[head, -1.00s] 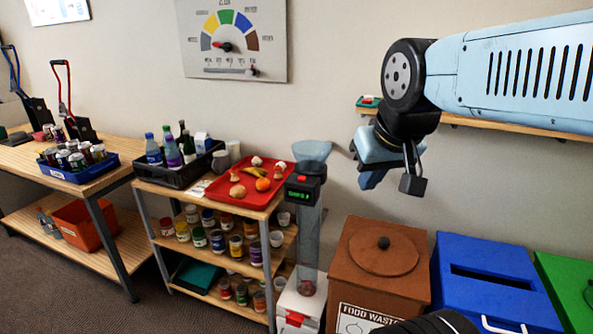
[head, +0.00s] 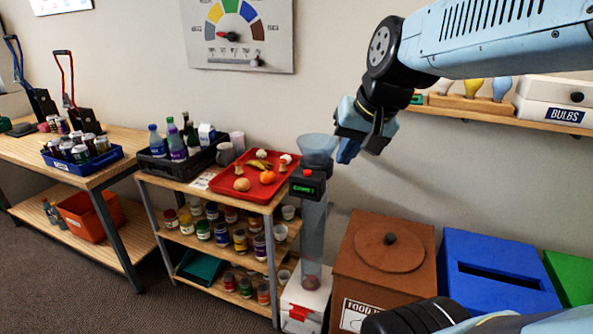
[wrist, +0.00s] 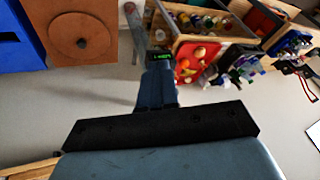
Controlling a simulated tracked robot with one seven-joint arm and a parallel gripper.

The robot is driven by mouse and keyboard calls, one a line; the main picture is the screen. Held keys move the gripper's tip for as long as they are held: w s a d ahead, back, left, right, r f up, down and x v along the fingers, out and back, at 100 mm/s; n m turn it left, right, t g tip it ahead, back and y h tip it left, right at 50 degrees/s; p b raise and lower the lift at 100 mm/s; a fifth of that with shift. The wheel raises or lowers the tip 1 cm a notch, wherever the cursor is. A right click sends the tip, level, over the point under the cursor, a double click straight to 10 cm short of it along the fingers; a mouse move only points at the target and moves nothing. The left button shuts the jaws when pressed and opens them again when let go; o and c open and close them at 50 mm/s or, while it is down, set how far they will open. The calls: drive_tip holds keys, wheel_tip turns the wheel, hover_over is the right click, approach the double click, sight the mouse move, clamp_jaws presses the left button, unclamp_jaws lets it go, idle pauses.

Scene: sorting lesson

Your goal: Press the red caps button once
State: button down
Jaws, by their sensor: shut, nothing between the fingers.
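The red caps button (head: 307,172) sits on top of a small black box with a green-lit display (head: 304,189). The box is fixed to a clear upright tube with a funnel (head: 318,147) at its top. My gripper (head: 347,152) is shut and empty, in the air to the right of the funnel and a little higher than the button in the head view, apart from it. In the wrist view my shut fingers (wrist: 158,72) point toward the box's display (wrist: 160,56). The red button cannot be made out there.
A red tray (head: 222,187) with food pieces and a black crate of bottles (head: 160,168) stand on the shelf unit left of the tube. A brown food waste bin (head: 352,268) and a blue bin (head: 500,247) stand to the right. A wall shelf (head: 480,110) holds bulbs.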

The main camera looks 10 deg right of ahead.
drive_tip(key=w+a+f+m+y, duration=0.1)
drive_tip(key=w+m, duration=0.3)
drive_tip(key=w, duration=0.4)
drive_tip(key=w+a+f+m+y, duration=0.15)
drive_tip(key=w+m, duration=0.25)
drive_tip(key=w, duration=0.4)
drive_tip(key=m+t+y, duration=0.1)
drive_tip(key=m+t, duration=0.1)
drive_tip(key=m, duration=0.7)
hover_over(309, 172)
wheel_tip(309, 172, down, 6)
drive_tip(key=shift+f, duration=0.25)
drive_tip(key=shift+w+d, duration=0.1)
drive_tip(key=shift+f, duration=0.1)
drive_tip(key=shift+f, duration=4.3)
